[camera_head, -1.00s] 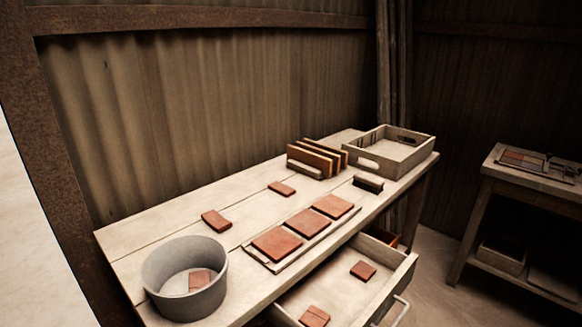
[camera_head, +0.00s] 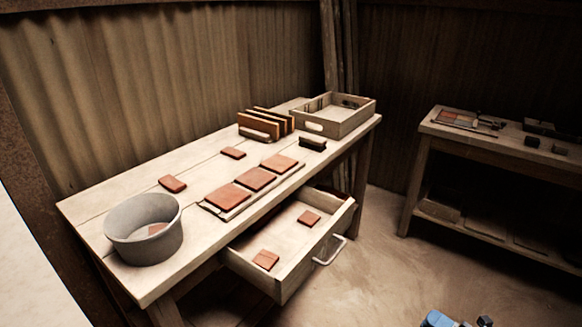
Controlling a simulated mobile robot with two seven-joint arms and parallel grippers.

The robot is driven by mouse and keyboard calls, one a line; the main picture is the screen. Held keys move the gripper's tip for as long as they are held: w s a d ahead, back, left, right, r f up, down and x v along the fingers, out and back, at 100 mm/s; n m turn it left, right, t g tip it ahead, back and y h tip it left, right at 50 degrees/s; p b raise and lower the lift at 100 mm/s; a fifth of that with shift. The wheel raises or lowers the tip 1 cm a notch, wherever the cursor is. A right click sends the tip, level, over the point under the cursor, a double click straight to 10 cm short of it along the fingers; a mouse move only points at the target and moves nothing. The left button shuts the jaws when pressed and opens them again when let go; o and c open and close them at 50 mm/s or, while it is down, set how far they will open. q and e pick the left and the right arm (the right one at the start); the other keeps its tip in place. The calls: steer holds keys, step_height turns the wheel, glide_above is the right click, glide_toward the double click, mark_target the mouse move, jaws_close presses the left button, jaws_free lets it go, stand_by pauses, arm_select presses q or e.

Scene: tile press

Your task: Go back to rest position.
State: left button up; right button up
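A small blue and dark part of my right gripper (camera_head: 455,321) shows at the bottom edge of the head view, right of centre. It is over the floor, apart from the table and the drawer. Most of it is cut off, so its fingers and what they may hold cannot be made out. My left gripper is not in view.
The wooden table (camera_head: 105,200) bears a grey round tub (camera_head: 130,250), a board with three red tiles (camera_head: 257,179), a rack of upright tiles (camera_head: 262,127) and a wooden crate (camera_head: 325,128). Its drawer (camera_head: 290,275) stands open. A second table (camera_head: 450,130) is at right. Floor (camera_head: 375,270) between is clear.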

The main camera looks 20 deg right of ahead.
steer(key=s+a+f+m+g+h, duration=0.2)
steer(key=s+a+f+m+g, duration=0.15)
steer(key=a+m, duration=0.45)
steer(key=s+a+f+m+g+h, duration=0.35)
steer(key=a+m, duration=0.25)
steer(key=m, duration=0.3)
steer(key=w+a+r+m+t+y, duration=0.1)
steer(key=a+m, duration=0.2)
steer(key=a, duration=0.2)
steer(key=w+a+r+m, duration=0.2)
steer(key=a, duration=0.3)
arm_select(q)
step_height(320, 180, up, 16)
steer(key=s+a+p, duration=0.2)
steer(key=p, duration=2.3)
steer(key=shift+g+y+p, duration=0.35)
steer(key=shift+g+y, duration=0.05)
arm_select(e)
step_height(320, 180, up, 17)
steer(key=s+d, duration=0.2)
steer(key=shift+d+f+h, duration=0.15)
steer(key=shift+d+h, duration=0.1)
steer(key=shift+h, duration=0.1)
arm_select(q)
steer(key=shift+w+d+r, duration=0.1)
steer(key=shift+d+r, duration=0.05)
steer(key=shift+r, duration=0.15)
